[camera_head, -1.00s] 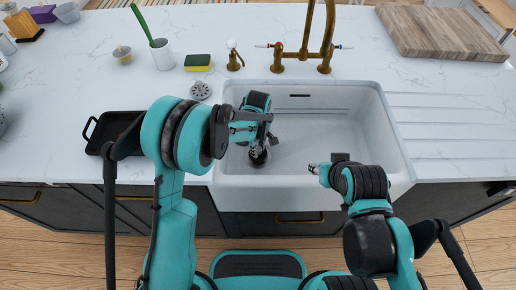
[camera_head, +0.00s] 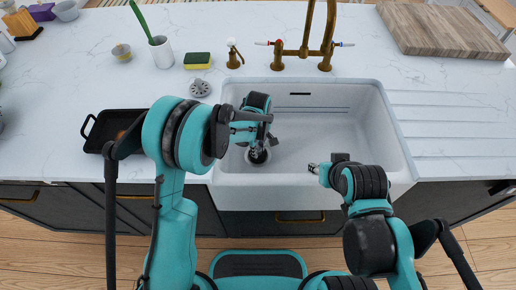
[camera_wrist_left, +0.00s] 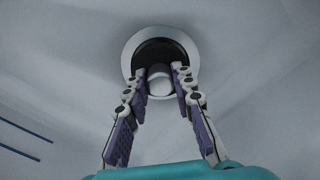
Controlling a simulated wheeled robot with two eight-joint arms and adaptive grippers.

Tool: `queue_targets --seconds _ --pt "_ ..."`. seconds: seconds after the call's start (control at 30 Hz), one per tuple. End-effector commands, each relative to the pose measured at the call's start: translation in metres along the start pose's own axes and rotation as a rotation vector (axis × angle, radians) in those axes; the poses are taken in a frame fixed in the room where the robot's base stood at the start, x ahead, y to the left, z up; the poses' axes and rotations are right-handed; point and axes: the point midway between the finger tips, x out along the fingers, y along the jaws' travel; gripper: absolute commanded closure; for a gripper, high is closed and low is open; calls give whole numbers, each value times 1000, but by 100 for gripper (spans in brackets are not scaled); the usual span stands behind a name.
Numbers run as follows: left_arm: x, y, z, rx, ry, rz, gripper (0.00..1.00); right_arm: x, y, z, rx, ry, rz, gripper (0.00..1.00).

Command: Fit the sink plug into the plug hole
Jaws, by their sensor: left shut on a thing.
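The sink plug (camera_wrist_left: 160,49) shows in the left wrist view as a dark disc with a pale knob. It lies within the pale ring of the plug hole (camera_wrist_left: 129,56); I cannot tell how deep it sits. My left gripper (camera_wrist_left: 159,78) is shut on the knob, one finger on each side. In the head view my left gripper (camera_head: 258,150) points down at the plug hole in the left part of the white sink (camera_head: 325,150). The hand partly hides the plug there. My right gripper (camera_head: 315,168) hovers over the sink's front right, away from the plug; its fingers are too small to read.
The brass tap (camera_head: 303,58) stands behind the sink. A metal strainer (camera_head: 200,88), a sponge (camera_head: 197,60) and a white cup (camera_head: 162,54) are on the counter. A black tray (camera_head: 107,128) is left of my left arm. The sink's right part is clear.

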Motion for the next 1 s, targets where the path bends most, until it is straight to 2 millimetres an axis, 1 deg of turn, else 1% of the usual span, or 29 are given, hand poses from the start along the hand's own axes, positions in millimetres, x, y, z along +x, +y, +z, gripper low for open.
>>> queue_targets --seconds 0.53,0.57,0.6,0.63,0.67,0.93,1.0 --pt "15 0 0 0 0 0 100 8 0 5 0 0 0 60" --pt "15 0 0 0 0 0 73 8 0 5 0 0 0 60" --pt "14 0 0 0 0 0 63 7 0 5 0 0 0 60" --pt "14 0 0 0 0 0 55 7 0 5 0 0 0 60" --pt "14 0 0 0 0 0 51 7 0 5 0 0 0 60" --pt "13 0 0 0 0 0 51 7 0 5 0 0 0 60" --pt "10 0 0 0 0 0 51 7 0 5 0 0 0 60"
